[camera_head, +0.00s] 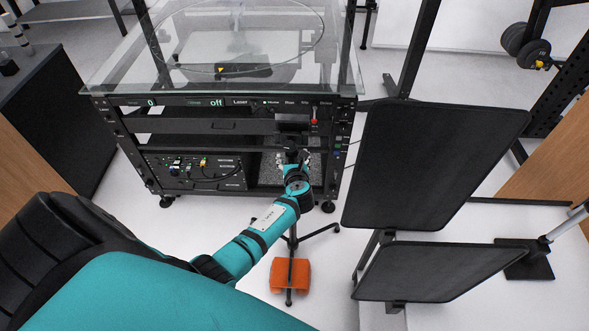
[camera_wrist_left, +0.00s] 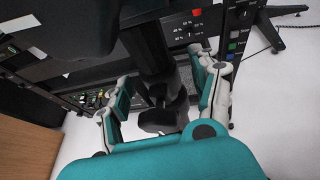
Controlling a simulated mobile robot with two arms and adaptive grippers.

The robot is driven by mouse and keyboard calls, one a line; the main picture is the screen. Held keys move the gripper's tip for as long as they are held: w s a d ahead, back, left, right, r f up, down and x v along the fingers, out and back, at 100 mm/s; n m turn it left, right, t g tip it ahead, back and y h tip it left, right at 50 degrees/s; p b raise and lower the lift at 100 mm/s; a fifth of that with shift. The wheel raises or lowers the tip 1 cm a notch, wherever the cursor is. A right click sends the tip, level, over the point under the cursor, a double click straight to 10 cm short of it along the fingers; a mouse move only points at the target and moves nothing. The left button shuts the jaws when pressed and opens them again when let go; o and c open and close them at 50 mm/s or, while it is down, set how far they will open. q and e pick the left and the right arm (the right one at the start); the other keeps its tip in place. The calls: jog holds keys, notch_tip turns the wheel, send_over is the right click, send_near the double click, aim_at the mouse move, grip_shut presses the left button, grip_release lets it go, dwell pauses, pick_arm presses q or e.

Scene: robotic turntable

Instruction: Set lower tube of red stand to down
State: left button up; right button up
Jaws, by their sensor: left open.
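A dark tripod stand (camera_head: 293,240) stands on the floor in front of the turntable rig, with an orange-red weight (camera_head: 290,274) at one leg. Its upper part is mostly hidden behind my left arm and gripper, so I cannot tell how its lower tube is set. My left gripper (camera_head: 292,160) is over the stand, close to the rig's front. In the left wrist view, my left gripper (camera_wrist_left: 163,90) is open, its teal fingers apart on either side of a dark upright part (camera_wrist_left: 150,50) with black knob-like shapes below. Contact is not clear. My right gripper is not in view.
The turntable rig (camera_head: 225,101) with its glass top and front panel stands close beyond my gripper. Two black panels (camera_head: 430,165) on a frame stand to the right. A dark cabinet (camera_head: 45,115) is at the left. White floor lies open around the stand's legs.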

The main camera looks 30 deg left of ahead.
pick_arm(q)
jog(key=v, duration=0.9)
jog(key=shift+s+d, duration=0.2)
jog(key=shift+s, duration=0.05)
